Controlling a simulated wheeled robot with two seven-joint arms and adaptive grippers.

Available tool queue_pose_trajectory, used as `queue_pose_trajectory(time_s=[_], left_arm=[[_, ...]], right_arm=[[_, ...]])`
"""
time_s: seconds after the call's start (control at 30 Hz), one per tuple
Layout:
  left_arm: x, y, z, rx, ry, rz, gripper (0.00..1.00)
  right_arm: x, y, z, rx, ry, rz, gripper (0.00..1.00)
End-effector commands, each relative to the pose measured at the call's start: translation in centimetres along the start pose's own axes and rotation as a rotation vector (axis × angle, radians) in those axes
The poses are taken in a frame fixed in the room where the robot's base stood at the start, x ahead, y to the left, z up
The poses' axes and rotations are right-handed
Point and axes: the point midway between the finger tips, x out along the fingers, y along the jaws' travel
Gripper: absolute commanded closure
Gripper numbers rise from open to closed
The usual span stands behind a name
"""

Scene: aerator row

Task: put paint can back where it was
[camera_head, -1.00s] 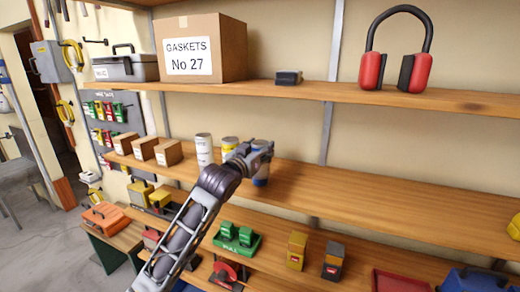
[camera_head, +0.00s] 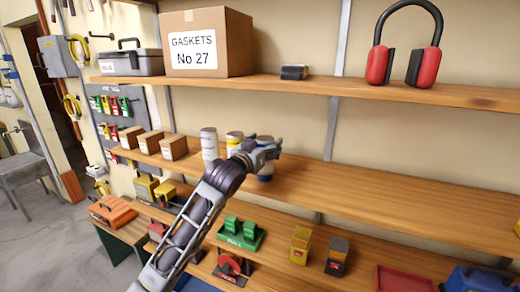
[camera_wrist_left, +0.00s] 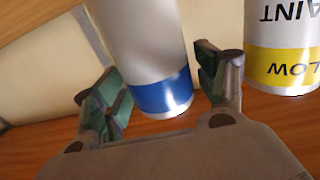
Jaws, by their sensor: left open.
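A paint can with a blue band (camera_wrist_left: 163,97) stands on the middle shelf between the fingers of my left gripper (camera_wrist_left: 165,92) in the left wrist view. In the head view my left gripper (camera_head: 268,148) is at this can (camera_head: 266,172) and hides much of it. The jaws are open; I cannot tell whether a finger touches the can. A yellow-banded paint can (camera_head: 234,141) stands just left of the gripper, and it also shows in the left wrist view (camera_wrist_left: 283,66), upside down. A white can (camera_head: 209,146) stands further left. My right gripper is out of view.
Small cardboard boxes (camera_head: 173,148) stand left of the cans. The middle shelf (camera_head: 390,201) is bare to the right. The upper shelf (camera_head: 455,95) holds a gaskets box (camera_head: 205,42) and red ear muffs (camera_head: 380,65). Coloured items, including a green tray (camera_head: 241,235), sit on the shelf below.

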Motion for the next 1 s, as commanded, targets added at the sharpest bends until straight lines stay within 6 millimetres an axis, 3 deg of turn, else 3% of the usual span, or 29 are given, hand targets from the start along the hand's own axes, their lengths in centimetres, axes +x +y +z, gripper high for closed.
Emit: queue_pose_trajectory(time_s=[0.37,1.0], left_arm=[[-1.8,0.0,-0.1,0.0,0.001,0.0,0.28],[-8.4,0.0,0.0,0.0,0.0,0.0,0.28]], right_arm=[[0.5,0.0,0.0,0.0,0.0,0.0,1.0],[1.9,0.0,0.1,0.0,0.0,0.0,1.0]])
